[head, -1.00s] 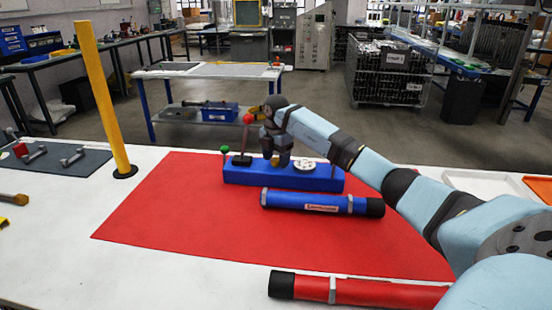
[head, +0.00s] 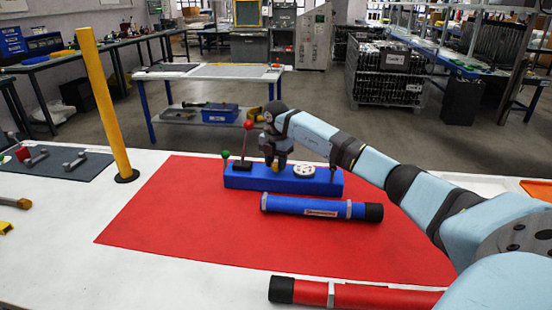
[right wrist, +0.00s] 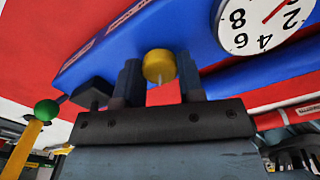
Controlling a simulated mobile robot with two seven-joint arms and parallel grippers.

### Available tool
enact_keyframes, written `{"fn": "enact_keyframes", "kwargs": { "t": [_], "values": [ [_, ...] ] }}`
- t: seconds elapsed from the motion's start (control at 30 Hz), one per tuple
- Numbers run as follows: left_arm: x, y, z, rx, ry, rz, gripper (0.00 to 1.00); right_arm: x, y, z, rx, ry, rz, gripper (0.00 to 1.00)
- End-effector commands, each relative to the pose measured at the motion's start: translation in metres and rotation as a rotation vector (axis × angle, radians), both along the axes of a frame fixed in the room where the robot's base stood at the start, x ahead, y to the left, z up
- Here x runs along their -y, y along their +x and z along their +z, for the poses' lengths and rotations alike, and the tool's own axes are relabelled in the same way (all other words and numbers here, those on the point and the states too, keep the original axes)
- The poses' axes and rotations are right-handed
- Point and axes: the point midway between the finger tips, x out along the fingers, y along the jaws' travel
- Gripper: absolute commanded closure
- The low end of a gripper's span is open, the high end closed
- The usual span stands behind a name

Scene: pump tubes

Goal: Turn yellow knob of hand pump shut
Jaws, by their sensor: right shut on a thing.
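The hand pump is a long blue block (head: 235,181) on the red mat, with a white dial (head: 304,171), a red-topped lever (head: 248,125) and a green-topped post (head: 225,155). My right gripper (head: 276,160) points down over the block, left of the dial. In the right wrist view the round yellow knob (right wrist: 158,66) sits between the two dark fingers of my right gripper (right wrist: 160,80), which is shut on it. The gripper partly covers the knob in the head view. My left gripper is not in view.
A blue tube (head: 315,207) lies close in front of the pump. A red tube (head: 380,297) lies at the mat's front edge. A yellow post (head: 107,110) stands left of the red mat (head: 165,220). The mat's left half is clear.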

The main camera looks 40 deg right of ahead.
Motion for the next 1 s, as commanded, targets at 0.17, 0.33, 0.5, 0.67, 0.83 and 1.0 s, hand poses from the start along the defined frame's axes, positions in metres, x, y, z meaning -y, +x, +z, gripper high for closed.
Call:
{"fn": "enact_keyframes", "kwargs": {
  "t": [0.17, 0.33, 0.5, 0.67, 0.83, 1.0],
  "values": [
    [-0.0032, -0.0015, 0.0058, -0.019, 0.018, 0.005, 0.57, 0.0008, 0.0000, 0.0060, 0.000, -0.001, 0.161, 0.88],
    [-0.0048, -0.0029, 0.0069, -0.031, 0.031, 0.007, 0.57, 0.0005, 0.0001, 0.0049, 0.000, -0.001, 0.324, 0.88],
    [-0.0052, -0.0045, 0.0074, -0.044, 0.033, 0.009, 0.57, 0.0003, 0.0005, 0.0042, 0.001, 0.000, 0.485, 0.88],
    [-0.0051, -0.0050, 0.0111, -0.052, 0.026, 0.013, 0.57, 0.0006, 0.0005, 0.0038, 0.001, -0.001, 0.636, 0.88],
    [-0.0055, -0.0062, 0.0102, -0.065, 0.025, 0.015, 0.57, 0.0004, 0.0004, 0.0033, 0.001, -0.001, 0.798, 0.88],
    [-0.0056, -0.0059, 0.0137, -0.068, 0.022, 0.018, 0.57, -0.0001, 0.0006, 0.0029, 0.001, 0.000, 0.958, 0.88]
  ]
}}
